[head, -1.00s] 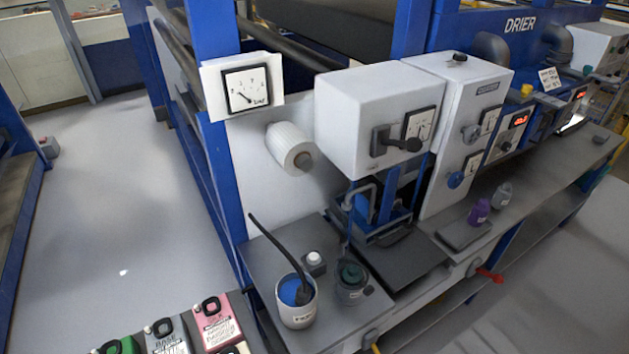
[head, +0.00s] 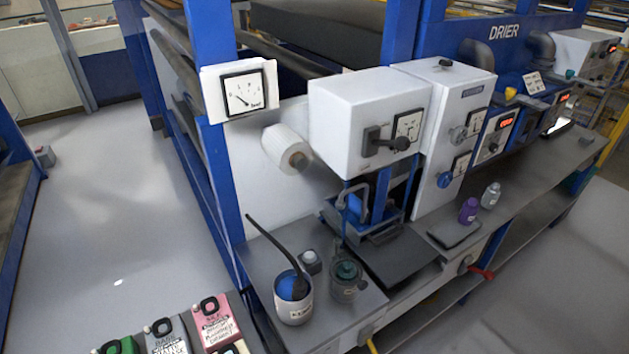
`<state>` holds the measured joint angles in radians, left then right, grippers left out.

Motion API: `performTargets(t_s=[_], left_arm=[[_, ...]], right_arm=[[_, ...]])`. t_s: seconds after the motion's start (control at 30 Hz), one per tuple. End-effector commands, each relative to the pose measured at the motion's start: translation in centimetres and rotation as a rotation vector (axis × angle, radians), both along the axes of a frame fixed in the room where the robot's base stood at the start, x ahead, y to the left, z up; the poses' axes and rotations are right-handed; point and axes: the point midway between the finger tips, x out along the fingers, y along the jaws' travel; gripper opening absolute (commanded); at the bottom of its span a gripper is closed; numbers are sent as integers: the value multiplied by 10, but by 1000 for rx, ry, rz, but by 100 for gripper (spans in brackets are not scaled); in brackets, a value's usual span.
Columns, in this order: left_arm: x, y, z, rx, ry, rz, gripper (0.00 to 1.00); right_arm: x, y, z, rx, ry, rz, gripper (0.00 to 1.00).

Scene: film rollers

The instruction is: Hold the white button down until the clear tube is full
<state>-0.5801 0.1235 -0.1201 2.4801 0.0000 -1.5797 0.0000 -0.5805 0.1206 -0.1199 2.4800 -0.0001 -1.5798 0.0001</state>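A white button (head: 310,257) on a dark square base sits on the grey bench, behind the white pot and left of the dark green-lidded jar. It stands clear, with nothing touching it. A clear tube cannot be made out for certain; thin upright lines show near the jar and the blue tray. Neither of my grippers is in the head view.
A white pot (head: 293,308) with blue contents and a black handle stands at the bench's front left. The green-lidded jar (head: 347,283) is beside it. A white control box (head: 370,115) overhangs the bench.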

Motion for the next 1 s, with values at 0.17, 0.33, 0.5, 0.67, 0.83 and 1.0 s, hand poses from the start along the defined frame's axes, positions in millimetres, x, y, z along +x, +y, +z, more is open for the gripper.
performTargets(t_s=[0.17,0.33,0.5,0.67,0.83,1.0], left_arm=[[0,-1,0,-5,0,4,50],[0,-2,0,-8,-1,6,50],[0,-2,0,-8,-1,6,50],[0,-2,0,-8,-1,6,50],[0,-1,0,-5,0,4,50],[0,0,0,0,-1,1,50]], right_arm=[[0,0,0,0,-1,0,62],[0,0,0,0,-1,0,42],[0,0,0,0,-1,0,23],[0,0,0,0,-1,0,5],[0,0,0,0,-1,0,0],[0,0,0,0,-1,0,0]])
